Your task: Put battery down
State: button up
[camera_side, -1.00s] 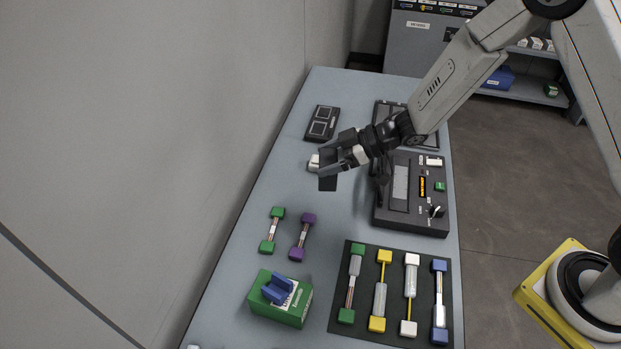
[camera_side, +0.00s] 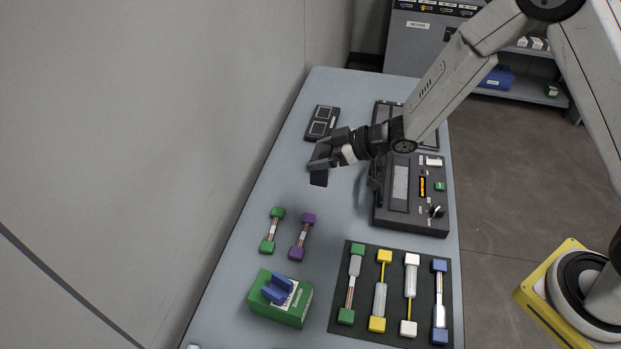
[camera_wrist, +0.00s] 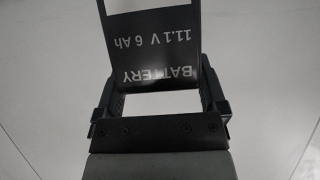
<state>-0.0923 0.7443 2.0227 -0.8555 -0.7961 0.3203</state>
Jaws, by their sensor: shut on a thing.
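The battery (camera_wrist: 155,50) is a dark block with white lettering that reads "BATTERY 11.1 V 6 Ah", upside down in the wrist view. My gripper (camera_side: 322,160) is shut on it, with one dark finger on each side. In the side view the battery (camera_side: 319,178) hangs from the fingers over the grey-blue table (camera_side: 290,185). I cannot tell how large the gap below it is. In the wrist view only plain pale surface shows around the gripper (camera_wrist: 158,95).
A dark two-slot tray (camera_side: 321,122) lies behind my gripper. The dark splicer unit (camera_side: 433,215) stands to the right. Green and purple connector pieces (camera_side: 302,237) lie in front, with a green box (camera_side: 282,315) and a dark mat (camera_side: 397,335) nearer. Table between is free.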

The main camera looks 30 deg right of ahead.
jog(key=shift+w+d+f+m+t+h, duration=0.2)
jog(key=shift+w+m+t+h, duration=0.15)
jog(key=shift+m+h, duration=0.25)
jog(key=shift+w+d+f+m+t+h, duration=0.2)
jog(key=shift+m+t+h, duration=0.15)
jog(key=shift+m+h, duration=0.2)
jog(key=shift+w+d+f+m+t+h, duration=0.2)
jog(key=shift+d+f+m+t+h, duration=0.2)
jog(key=shift+m+h, duration=0.35)
jog(key=shift+s+d+f+m+t+h, duration=0.2)
jog(key=shift+d+f+m+h, duration=0.3)
jog(key=shift+d+m+h, duration=0.25)
jog(key=shift+s+d+f+m+t+h, duration=0.25)
jog(key=shift+d+f+m+h, duration=0.25)
jog(key=shift+m+h, duration=0.35)
jog(key=shift+s+d+f+m+t+h, duration=0.2)
jog(key=shift+d+f+m+h, duration=0.25)
jog(key=shift+d+m+h, duration=0.3)
jog(key=shift+a+f, duration=0.1)
jog(key=shift+f, duration=2.1)
jog(key=shift+f, duration=1.75)
jog(key=shift+f, duration=0.1)
